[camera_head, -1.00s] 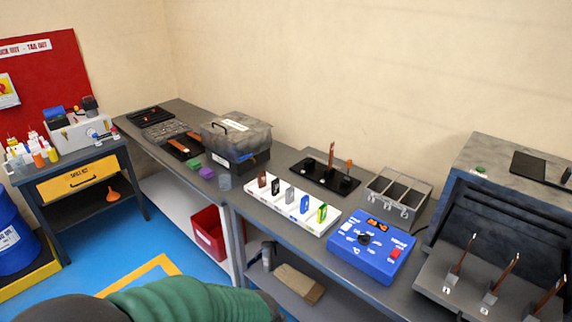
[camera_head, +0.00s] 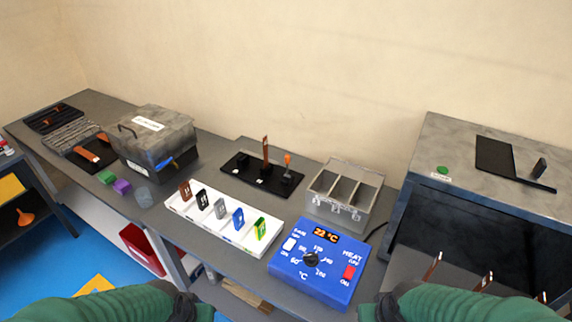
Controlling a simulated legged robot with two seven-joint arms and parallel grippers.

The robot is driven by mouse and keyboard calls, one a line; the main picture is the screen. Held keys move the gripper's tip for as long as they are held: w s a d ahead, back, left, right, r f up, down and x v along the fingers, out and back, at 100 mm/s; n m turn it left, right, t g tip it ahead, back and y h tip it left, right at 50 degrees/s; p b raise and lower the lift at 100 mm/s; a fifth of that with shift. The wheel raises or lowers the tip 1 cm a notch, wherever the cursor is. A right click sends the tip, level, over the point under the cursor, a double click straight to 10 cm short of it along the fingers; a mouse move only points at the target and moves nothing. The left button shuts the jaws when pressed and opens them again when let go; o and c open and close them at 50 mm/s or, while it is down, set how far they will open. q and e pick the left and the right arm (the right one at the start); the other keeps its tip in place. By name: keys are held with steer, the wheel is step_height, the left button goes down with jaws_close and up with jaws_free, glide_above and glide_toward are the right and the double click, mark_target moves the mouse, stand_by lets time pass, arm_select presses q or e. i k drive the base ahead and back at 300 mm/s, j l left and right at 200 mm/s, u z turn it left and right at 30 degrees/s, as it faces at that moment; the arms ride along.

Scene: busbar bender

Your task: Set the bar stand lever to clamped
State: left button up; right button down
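The bar stand (camera_head: 238,168) is a black base plate on the bench, near the back wall. A copper bar (camera_head: 265,150) stands upright on it. A lever with an orange tip (camera_head: 287,161) stands up at the plate's right end. I cannot tell from its pose whether it is clamped. Parts of both my green-sleeved arms show at the bottom edge, well apart from the stand. Neither gripper's fingers show.
In front of the stand are a white rack (camera_head: 225,228) with several coloured tags and a blue heater box (camera_head: 318,264) reading 22 °C. A grey compartment bin (camera_head: 343,193) stands to its right, a grey lidded case (camera_head: 155,140) to its left. A large grey machine (camera_head: 450,150) is at right.

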mark_target(287, 156)
steer(key=i+j, duration=0.15)
steer(key=j, duration=0.25)
steer(key=i+j, duration=0.15)
steer(key=j, duration=0.3)
steer(key=i+j, duration=0.15)
steer(key=j, duration=0.25)
steer(key=i+j, duration=0.15)
steer(key=j, duration=0.3)
steer(key=i+j, duration=0.15)
steer(key=j, duration=0.25)
steer(key=i+j, duration=0.15)
steer(key=j, duration=0.3)
steer(key=i+j, duration=0.15)
steer(key=j, duration=0.25)
steer(key=i+j, duration=0.15)
steer(key=j, duration=0.3)
steer(key=i+l, duration=0.1)
steer(key=l, duration=0.6)
steer(key=i+z, duration=0.05)
